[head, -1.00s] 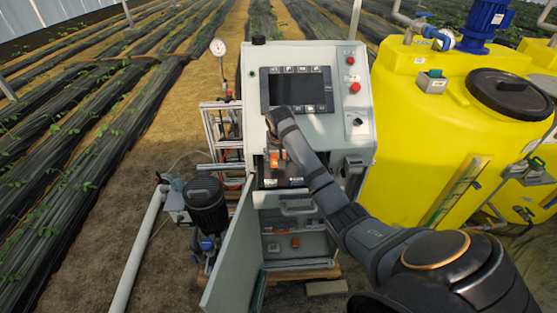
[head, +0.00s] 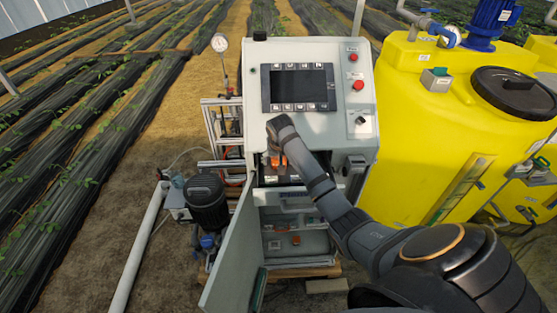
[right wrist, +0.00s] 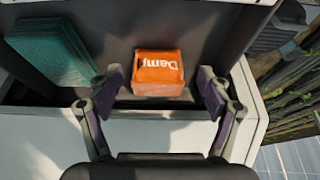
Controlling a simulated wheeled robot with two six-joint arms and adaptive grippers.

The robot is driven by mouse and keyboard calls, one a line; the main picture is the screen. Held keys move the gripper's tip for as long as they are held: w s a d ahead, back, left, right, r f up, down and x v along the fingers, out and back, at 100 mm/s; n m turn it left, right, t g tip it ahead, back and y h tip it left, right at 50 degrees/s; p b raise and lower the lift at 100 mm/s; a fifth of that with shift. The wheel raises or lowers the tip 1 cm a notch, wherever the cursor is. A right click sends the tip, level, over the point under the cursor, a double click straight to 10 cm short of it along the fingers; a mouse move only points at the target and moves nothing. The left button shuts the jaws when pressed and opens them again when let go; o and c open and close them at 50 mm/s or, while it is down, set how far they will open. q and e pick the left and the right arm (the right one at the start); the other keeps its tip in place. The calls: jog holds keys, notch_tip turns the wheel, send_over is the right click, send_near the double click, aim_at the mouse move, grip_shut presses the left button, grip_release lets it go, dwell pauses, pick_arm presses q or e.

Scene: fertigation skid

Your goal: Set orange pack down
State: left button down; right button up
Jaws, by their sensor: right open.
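The orange pack (right wrist: 159,74) lies on a dark flat surface inside the open compartment of the grey control cabinet, its printed side partly readable as "Damp". Its orange also shows small in the head view (head: 279,160), partly hidden by my wrist. My right gripper (right wrist: 160,88) is open, with one finger on each side of the pack and gaps between. Its fingers are hard to make out in the head view (head: 276,158). My left gripper is not in view.
A green ribbed pad (right wrist: 50,50) lies left of the pack. The cabinet (head: 345,130) has a screen and buttons above the compartment, and its lower door (head: 232,255) hangs open. A yellow tank (head: 425,130) stands close on the right.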

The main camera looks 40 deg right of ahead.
jog(key=shift+w+d, duration=0.1)
jog(key=shift+r+b, duration=0.4)
jog(key=shift+b, duration=0.05)
jog(key=b+v, duration=0.2)
jog(key=v, duration=0.9)
